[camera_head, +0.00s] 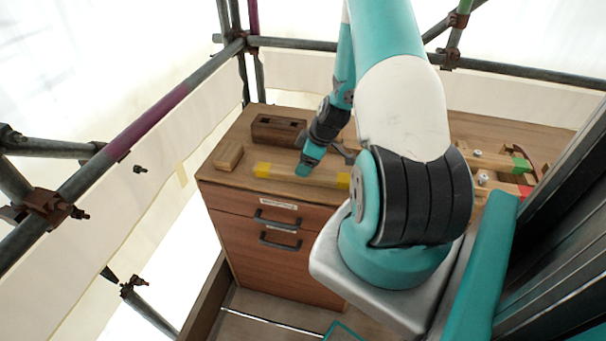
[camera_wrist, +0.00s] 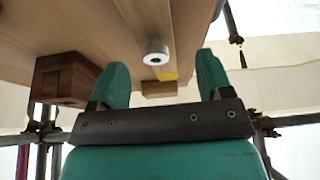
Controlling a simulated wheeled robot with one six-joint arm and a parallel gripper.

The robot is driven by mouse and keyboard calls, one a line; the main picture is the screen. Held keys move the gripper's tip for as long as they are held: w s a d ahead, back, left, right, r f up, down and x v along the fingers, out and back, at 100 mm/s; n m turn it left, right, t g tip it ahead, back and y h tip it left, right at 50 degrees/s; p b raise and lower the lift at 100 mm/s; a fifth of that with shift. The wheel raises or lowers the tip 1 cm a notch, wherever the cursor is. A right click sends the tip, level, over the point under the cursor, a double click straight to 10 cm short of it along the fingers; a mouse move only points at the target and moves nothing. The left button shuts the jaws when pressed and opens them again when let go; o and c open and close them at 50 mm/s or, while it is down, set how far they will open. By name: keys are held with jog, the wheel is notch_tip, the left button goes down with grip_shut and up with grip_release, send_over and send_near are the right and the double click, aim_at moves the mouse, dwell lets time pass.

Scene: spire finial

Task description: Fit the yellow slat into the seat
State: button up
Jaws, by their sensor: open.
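The yellow slat (camera_head: 262,170) is a long wooden strip with yellow ends, lying on the cabinet top near its front edge. In the wrist view the slat (camera_wrist: 165,73) shows a yellow end and a grey round knob. A brown block with a dark slot in its top (camera_head: 268,134), which looks like the seat, stands behind it; the block also shows in the wrist view (camera_wrist: 62,80). My gripper (camera_head: 305,170) is open and empty over the slat. In the wrist view its fingers (camera_wrist: 161,78) are to either side of the slat, and contact cannot be told.
A small wooden block (camera_head: 228,155) sits at the top's left corner. At the right are wooden pieces with a green block (camera_head: 521,164) and a red block (camera_head: 525,191), partly hidden by my arm. Scaffold tubes (camera_head: 150,118) stand left of the cabinet (camera_head: 270,258).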

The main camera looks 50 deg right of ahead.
jog(key=shift+d+p+x, duration=0.15)
jog(key=shift+p+x, duration=0.35)
jog(key=shift+x, duration=0.75)
jog(key=shift+d+p+x, duration=0.15)
jog(key=shift+p+x, duration=0.35)
jog(key=shift+x, duration=0.8)
jog(key=shift+s+f, duration=0.1)
jog(key=shift+s, duration=0.05)
jog(key=c, duration=1)
jog(key=shift+c, duration=0.5)
